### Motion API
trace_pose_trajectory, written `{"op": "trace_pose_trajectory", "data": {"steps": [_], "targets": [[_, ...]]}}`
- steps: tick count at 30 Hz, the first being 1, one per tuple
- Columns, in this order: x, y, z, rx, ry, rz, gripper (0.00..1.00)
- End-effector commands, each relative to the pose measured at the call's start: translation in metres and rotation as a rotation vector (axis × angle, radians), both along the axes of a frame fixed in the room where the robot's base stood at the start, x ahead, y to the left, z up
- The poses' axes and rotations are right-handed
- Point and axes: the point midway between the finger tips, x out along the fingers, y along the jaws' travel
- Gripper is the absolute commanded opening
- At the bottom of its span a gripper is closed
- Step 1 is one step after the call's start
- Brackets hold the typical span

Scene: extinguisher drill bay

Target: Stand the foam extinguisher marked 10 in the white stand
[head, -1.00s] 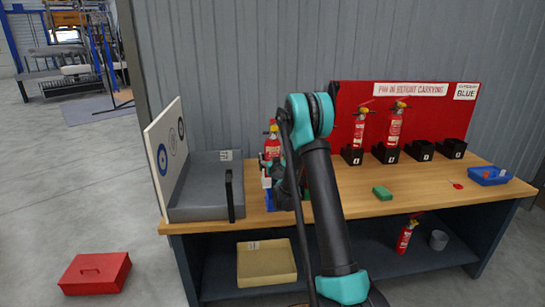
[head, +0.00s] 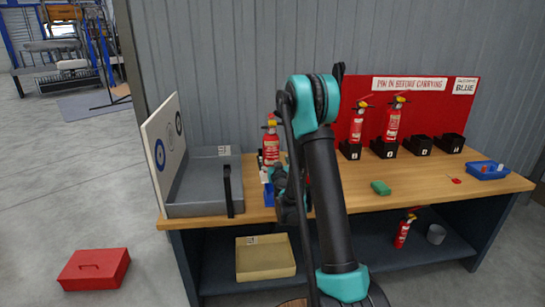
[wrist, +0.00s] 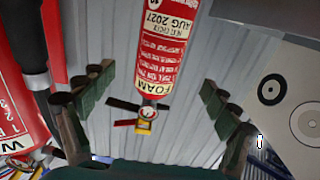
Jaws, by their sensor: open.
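The foam extinguisher marked 10 (wrist: 165,45) is red with a cream label, and appears upside down in the wrist view. My gripper (wrist: 155,92) is open, with one finger on each side of it and visible gaps between. In the head view a red extinguisher (head: 270,146) stands upright on the left part of the bench, just beyond my gripper (head: 280,182), above a blue holder (head: 269,195). My arm hides part of this area. I cannot make out a white stand for certain.
Another red extinguisher (wrist: 18,105) is close by at the left of the wrist view. A grey tray (head: 200,207) and white target board (head: 162,150) stand left on the bench. Two extinguishers stand in black holders (head: 384,149) at right.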

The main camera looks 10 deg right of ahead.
Motion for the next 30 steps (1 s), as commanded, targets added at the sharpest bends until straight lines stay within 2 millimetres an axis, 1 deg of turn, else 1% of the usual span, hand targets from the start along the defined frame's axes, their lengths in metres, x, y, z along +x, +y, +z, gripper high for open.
{"op": "trace_pose_trajectory", "data": {"steps": [3, 8, 11, 14, 17, 18, 20, 21, 23, 24, 26, 27, 29, 30], "targets": [[-0.009, 0.000, 0.000, 0.000, 0.000, 0.000, 0.88], [-0.014, 0.000, 0.002, -0.001, 0.000, 0.003, 0.88], [-0.018, 0.006, 0.011, -0.001, -0.003, 0.031, 0.88], [-0.032, 0.019, 0.031, -0.004, 0.001, 0.098, 0.88], [-0.054, 0.037, 0.050, -0.005, 0.030, 0.194, 0.88], [-0.066, 0.044, 0.056, -0.006, 0.051, 0.232, 0.88], [-0.084, 0.054, 0.060, -0.006, 0.092, 0.287, 0.88], [-0.096, 0.060, 0.062, -0.007, 0.125, 0.320, 0.88], [-0.117, 0.067, 0.061, -0.008, 0.183, 0.363, 0.88], [-0.131, 0.070, 0.058, -0.009, 0.226, 0.389, 0.88], [-0.154, 0.074, 0.053, -0.010, 0.297, 0.417, 0.88], [-0.170, 0.074, 0.048, -0.010, 0.349, 0.430, 0.88], [-0.195, 0.073, 0.038, -0.011, 0.433, 0.441, 0.88], [-0.213, 0.071, 0.031, -0.011, 0.490, 0.442, 0.88]]}}
